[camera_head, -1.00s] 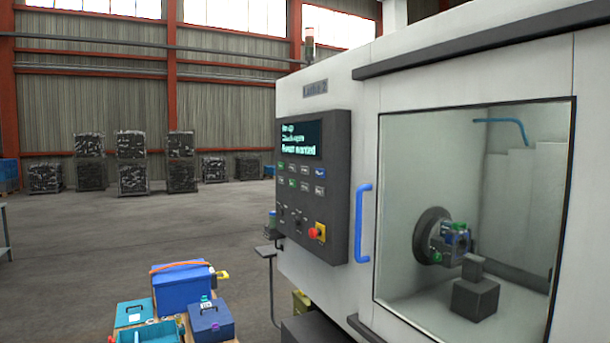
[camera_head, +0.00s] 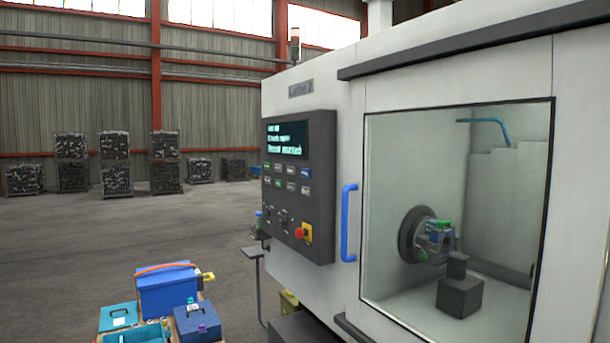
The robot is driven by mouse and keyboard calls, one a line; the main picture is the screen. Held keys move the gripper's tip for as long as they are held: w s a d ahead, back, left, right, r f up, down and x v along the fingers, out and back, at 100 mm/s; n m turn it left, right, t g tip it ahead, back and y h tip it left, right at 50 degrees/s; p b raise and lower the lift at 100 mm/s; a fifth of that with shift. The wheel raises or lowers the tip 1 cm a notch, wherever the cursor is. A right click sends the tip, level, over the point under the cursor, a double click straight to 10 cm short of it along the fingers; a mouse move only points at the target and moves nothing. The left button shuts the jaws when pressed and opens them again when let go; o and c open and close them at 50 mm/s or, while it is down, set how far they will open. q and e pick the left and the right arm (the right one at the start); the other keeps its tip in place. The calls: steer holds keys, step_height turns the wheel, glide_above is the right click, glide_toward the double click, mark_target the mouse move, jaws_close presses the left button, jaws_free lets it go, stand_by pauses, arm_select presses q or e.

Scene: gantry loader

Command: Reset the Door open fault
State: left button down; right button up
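The lathe's control panel (camera_head: 298,188) is a dark box on the white machine, left of the door. Its screen (camera_head: 286,140) shows a few lines of light text, too blurred to read surely. Below it are rows of small buttons (camera_head: 286,178), some green, and a red stop knob on yellow (camera_head: 303,233). The machine door (camera_head: 455,215) has a large window and a blue handle (camera_head: 348,222). It looks closed. Through the window a chuck (camera_head: 425,237) shows, with a blue and green part at it. Neither of my grippers is in view.
Blue and teal toolboxes (camera_head: 168,292) stand on a low surface at the bottom left, near the machine. A thin stand (camera_head: 256,275) is beside the panel. Stacked dark bins (camera_head: 115,162) line the far wall. The floor between is open.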

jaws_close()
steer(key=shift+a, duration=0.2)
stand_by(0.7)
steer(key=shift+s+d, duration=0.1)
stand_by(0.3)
